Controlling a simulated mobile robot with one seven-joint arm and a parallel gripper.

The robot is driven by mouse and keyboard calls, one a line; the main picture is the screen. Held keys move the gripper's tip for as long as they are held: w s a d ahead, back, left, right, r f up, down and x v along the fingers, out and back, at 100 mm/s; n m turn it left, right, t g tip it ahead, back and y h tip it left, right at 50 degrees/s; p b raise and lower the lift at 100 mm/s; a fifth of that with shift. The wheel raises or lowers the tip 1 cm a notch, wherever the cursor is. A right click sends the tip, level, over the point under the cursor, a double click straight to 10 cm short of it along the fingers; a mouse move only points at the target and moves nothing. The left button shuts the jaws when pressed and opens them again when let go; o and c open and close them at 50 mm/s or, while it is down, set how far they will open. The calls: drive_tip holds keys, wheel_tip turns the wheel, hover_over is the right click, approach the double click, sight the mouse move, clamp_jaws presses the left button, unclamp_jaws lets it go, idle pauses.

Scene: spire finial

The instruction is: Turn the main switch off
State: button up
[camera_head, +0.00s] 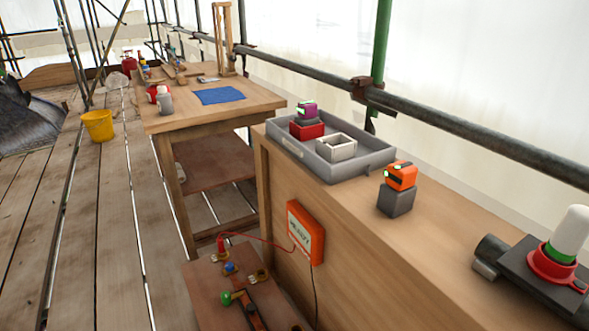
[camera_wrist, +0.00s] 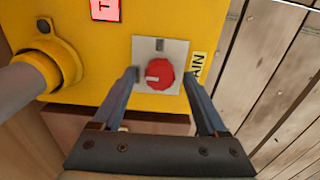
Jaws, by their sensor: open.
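The main switch is a red round knob (camera_wrist: 160,74) with a pale pointer mark, on a light grey square plate (camera_wrist: 145,50) in the wrist view. The plate is on a yellow box (camera_wrist: 100,70), with a partly hidden label (camera_wrist: 198,67) ending in "AIN" beside it. My gripper (camera_wrist: 162,75) is open, with one finger on each side of the knob. I cannot tell whether the fingers touch it. In the head view neither the yellow box, the knob nor my gripper shows.
In the wrist view a grey pipe (camera_wrist: 25,85) enters the box at left. In the head view a wooden bench (camera_head: 420,255) holds a grey tray (camera_head: 365,155) and an orange device on a dark block (camera_head: 397,200). A yellow bucket (camera_head: 98,126) stands on the plank floor.

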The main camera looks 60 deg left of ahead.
wheel_tip(320, 180, up, 13)
drive_tip(key=p, duration=0.6)
drive_tip(key=shift+f+p, duration=0.15)
drive_tip(key=shift+p, duration=0.2)
